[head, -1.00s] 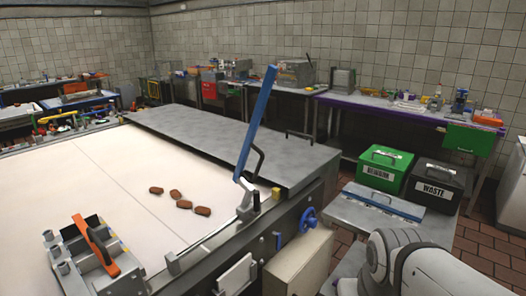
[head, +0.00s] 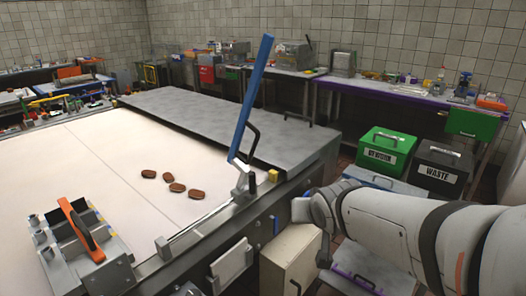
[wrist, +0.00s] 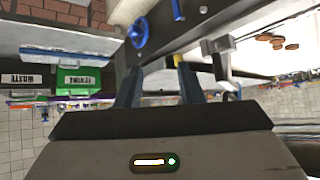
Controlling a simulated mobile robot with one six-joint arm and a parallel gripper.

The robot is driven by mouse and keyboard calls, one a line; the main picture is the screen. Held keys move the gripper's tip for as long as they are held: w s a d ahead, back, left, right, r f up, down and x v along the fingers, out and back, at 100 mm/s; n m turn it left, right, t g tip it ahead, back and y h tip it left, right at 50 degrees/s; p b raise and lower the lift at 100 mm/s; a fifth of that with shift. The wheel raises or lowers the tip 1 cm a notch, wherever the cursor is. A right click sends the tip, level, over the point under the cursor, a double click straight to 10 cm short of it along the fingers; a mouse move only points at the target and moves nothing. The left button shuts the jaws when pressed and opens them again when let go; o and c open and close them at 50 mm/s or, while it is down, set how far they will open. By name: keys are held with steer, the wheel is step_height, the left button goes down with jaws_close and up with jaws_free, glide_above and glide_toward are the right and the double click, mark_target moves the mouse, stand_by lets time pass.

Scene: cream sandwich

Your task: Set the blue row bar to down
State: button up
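The blue row bar (head: 250,100) stands raised, tilted slightly right at its top, on a metal pivot (head: 243,182) at the near right edge of the pale worktop in the head view. A black loop handle (head: 250,142) is attached at its lower part. My gripper (wrist: 158,82) shows in the wrist view with two dark fingers spread apart and nothing between them. It is below and beside the table's edge, apart from the bar. In the head view my arm reaches in from the right and its fingers cannot be made out. The blue bar is not clearly visible in the wrist view.
Several brown pieces (head: 172,184) lie on the worktop (head: 110,165). An orange-handled metal fixture (head: 85,245) sits at lower left. A grey cover plate (head: 215,125) lies behind the bar. Green (head: 386,152) and black (head: 440,168) bins stand at right. A blue handwheel (wrist: 139,32) projects from the table side.

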steer(key=w+a+r+t+y+b, duration=0.2)
steer(key=w+a+t, duration=0.25)
steer(key=w, duration=0.25)
steer(key=n+t+y+b, duration=0.1)
steer(key=t+y+b, duration=0.1)
steer(key=t+y, duration=0.1)
glide_toward(255, 147)
steer(key=x, duration=0.3)
steer(key=shift+w+a+p, duration=0.25)
steer(key=shift+w+p, duration=0.1)
steer(key=shift+w, duration=0.15)
steer(key=p+x, duration=0.1)
steer(key=x, duration=0.5)
steer(key=shift+w, duration=0.3)
jaws_close()
